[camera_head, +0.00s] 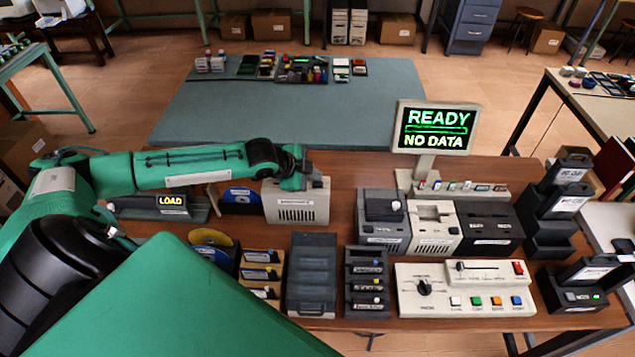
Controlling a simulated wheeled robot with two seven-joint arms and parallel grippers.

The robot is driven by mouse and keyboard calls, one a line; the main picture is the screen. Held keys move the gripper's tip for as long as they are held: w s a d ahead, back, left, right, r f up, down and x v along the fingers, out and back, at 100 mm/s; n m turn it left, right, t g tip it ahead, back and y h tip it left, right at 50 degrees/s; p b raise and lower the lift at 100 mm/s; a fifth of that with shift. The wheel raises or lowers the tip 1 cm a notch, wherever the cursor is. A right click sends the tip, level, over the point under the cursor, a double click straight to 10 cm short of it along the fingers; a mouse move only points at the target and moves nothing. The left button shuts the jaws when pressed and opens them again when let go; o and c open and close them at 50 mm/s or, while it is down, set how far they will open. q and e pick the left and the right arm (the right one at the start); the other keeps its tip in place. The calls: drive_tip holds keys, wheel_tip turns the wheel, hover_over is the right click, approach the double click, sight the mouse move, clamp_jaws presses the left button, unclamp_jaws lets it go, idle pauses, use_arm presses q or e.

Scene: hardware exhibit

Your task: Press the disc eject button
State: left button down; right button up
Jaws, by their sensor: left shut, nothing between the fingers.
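A beige box with a vented front (297,214) stands on the wooden table left of centre and may be the disc unit. Its label is too small to read. My left arm reaches in from the left, and my left gripper (297,180) is shut and empty at the top of this box. I cannot tell whether it touches the box. No eject button can be made out; the gripper hides part of the box top. A blue disc in a dark holder (240,195) stands just left of the box. My right gripper is not in view.
A dark unit with a LOAD display (172,206) stands at the left. Trays (312,270) and a beige control panel (465,290) with a knob and coloured buttons stand in front. A READY / NO DATA screen (434,128) stands at the back right. Dark units crowd the right.

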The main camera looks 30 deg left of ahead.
sight(314, 184)
use_arm(q)
drive_tip(key=shift+f, duration=0.35)
drive_tip(key=shift+f, duration=0.4)
idle(0.7)
drive_tip(key=shift+r, duration=0.15)
drive_tip(key=shift+r+p, duration=0.7)
drive_tip(key=shift+p, duration=0.25)
wheel_tip(314, 184, up, 5)
drive_tip(key=p, duration=0.5)
drive_tip(key=shift+r, duration=0.1)
idle(0.4)
